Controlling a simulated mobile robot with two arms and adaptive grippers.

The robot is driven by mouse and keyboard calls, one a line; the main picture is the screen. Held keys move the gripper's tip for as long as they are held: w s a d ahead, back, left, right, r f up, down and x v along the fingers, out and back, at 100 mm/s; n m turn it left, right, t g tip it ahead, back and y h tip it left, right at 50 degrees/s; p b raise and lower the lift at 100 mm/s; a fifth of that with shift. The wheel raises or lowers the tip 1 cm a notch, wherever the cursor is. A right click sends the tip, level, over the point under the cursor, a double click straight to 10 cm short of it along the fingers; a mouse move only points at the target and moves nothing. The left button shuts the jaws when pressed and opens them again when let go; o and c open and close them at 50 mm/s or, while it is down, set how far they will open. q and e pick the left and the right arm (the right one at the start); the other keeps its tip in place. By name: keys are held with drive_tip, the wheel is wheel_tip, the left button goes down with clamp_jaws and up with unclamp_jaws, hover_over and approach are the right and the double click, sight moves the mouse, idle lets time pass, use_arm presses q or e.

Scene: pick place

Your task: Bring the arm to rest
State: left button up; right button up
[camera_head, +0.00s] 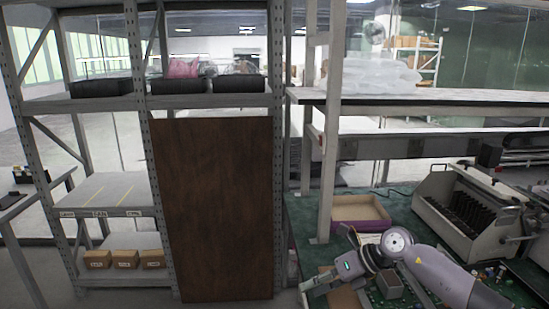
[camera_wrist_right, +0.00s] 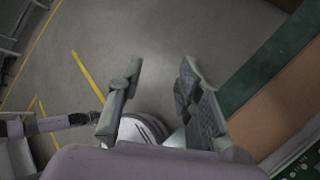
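My right arm reaches in from the lower right of the head view over the green bench. Its right gripper (camera_head: 306,292) points left, at the bench's left edge. In the right wrist view the right gripper (camera_wrist_right: 161,68) has its two fingers well apart, with bare grey floor between and beyond them. Nothing is held. My left gripper does not show in the head view. A dark arm-like part at the left of the right wrist view cannot be told for sure.
The green bench (camera_head: 303,213) holds an open box (camera_head: 360,211), a grey slotted machine (camera_head: 470,205) and small parts. A metal rack with a brown panel (camera_head: 212,210) stands left of it, with small boxes (camera_head: 125,259) low down. Floor with yellow lines (camera_wrist_right: 88,76) is clear.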

drive_tip(key=s+a+r+m+t+y, duration=0.3)
drive_tip(key=a+r+m+t+y, duration=0.4)
drive_tip(key=a+r+m+t, duration=0.45)
drive_tip(key=s+d+f+m+t+h, duration=0.1)
drive_tip(key=d+f+m+t+h, duration=0.45)
drive_tip(key=d+m+h, duration=0.85)
drive_tip(key=s+d+f+m+g+h, duration=0.1)
drive_tip(key=s+d+f+m+g, duration=0.25)
drive_tip(key=f+m, duration=0.2)
drive_tip(key=s+d+f+m+g+h, duration=0.2)
drive_tip(key=s+f+m+g, duration=0.1)
drive_tip(key=s+f+m, duration=0.3)
drive_tip(key=s+d+f+m+g, duration=0.1)
drive_tip(key=s+f+g, duration=0.25)
drive_tip(key=s, duration=0.35)
drive_tip(key=s+f+m+g+y, duration=0.1)
drive_tip(key=s+f+g, duration=0.25)
drive_tip(key=s, duration=0.45)
drive_tip(key=s+d+f+m+g, duration=0.1)
drive_tip(key=s+f+g, duration=0.25)
drive_tip(key=s, duration=0.35)
wheel_tip(320, 180, down, 27)
drive_tip(key=s, duration=0.1)
drive_tip(key=s+d+f+g, duration=0.1)
drive_tip(key=s+d+f, duration=0.2)
drive_tip(key=s+f, duration=1.3)
drive_tip(key=shift+s+n, duration=0.3)
drive_tip(key=shift+s, duration=0.25)
